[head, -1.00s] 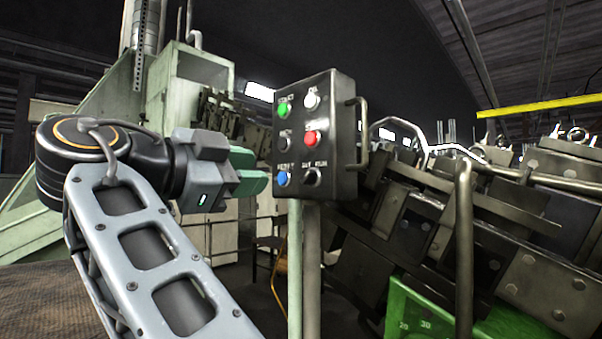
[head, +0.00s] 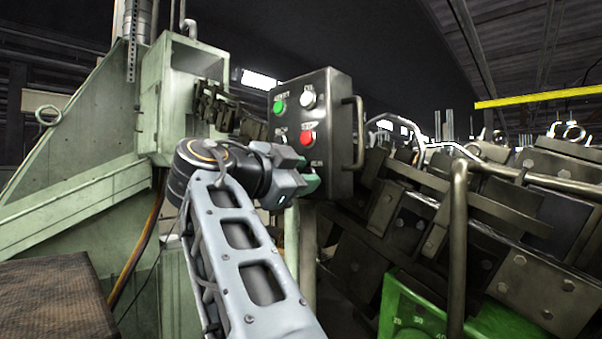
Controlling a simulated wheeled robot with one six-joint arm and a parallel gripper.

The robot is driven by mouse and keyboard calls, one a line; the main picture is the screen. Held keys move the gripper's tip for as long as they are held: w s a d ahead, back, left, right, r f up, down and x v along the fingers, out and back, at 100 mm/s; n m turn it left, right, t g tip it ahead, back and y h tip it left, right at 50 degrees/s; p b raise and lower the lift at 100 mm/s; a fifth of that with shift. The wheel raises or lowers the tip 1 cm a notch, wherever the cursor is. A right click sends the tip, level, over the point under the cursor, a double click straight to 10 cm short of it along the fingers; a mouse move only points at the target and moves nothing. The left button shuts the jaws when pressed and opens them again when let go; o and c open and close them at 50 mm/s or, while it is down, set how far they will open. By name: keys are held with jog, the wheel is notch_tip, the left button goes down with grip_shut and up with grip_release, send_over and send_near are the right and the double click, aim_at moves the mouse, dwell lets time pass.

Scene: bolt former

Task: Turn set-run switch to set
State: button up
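The dark control box (head: 341,130) stands on a post, with a green button (head: 279,107), a white button (head: 308,100) and a red button (head: 307,139) in view. The set-run switch at the lower right of the panel is hidden behind my gripper, as is the blue button at the lower left. My gripper (head: 312,184) has green fingertips at the lower part of the panel. I cannot tell whether they touch the switch, or how far apart they are.
A metal handle (head: 360,133) sticks out of the box's right side. A heavy machine (head: 500,220) with bars and bolts fills the right. A pale green machine frame (head: 80,150) stands at the left, and a brown textured surface (head: 55,295) lies low in front of it.

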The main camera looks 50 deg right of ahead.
jog(key=c, duration=0.6)
jog(key=shift+n, duration=0.3)
jog(key=n, duration=1.1)
jog(key=w+n, duration=0.1)
jog(key=n, duration=0.5)
jog(key=shift+n, duration=0.3)
dwell(0.4)
